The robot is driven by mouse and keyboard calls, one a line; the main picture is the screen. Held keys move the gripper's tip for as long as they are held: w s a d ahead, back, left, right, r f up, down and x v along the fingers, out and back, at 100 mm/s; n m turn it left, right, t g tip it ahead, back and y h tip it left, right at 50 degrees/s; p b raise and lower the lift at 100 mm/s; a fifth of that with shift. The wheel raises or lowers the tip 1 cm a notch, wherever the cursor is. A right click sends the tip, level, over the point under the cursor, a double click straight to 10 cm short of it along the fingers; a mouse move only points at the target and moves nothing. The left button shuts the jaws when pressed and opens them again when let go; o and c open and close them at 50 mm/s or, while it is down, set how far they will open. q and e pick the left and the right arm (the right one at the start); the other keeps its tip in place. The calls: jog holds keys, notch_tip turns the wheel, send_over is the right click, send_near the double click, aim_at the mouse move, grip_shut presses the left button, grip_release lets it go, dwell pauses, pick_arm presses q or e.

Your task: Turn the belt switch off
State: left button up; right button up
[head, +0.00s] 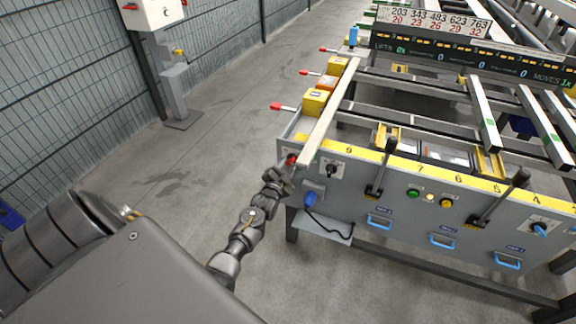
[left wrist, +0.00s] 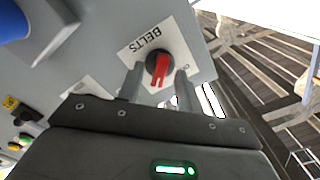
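The belt switch (left wrist: 159,68) is a round black knob with a red bar, on a white plate marked BELTS (left wrist: 137,47). In the left wrist view its bar runs roughly up and down the picture. It also shows as a red knob in the head view (head: 291,159), at the left end of the grey front panel. My left gripper (left wrist: 159,78) is open, its two fingers on either side of the knob. Whether they touch it I cannot tell. Small lettering on the plate is partly hidden by the fingers. My left gripper also shows in the head view (head: 282,174). My right gripper is out of view.
Right of the switch, the panel (head: 345,192) carries a black knob (head: 331,170), a blue scanner-like part (head: 309,200), levers, buttons and blue handles. A pale bar (head: 328,115) lies along the table's left edge beside yellow boxes (head: 314,102).

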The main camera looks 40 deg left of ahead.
pick_arm(q)
jog(key=shift+w+a, duration=0.15)
jog(key=shift+w, duration=0.45)
grip_shut()
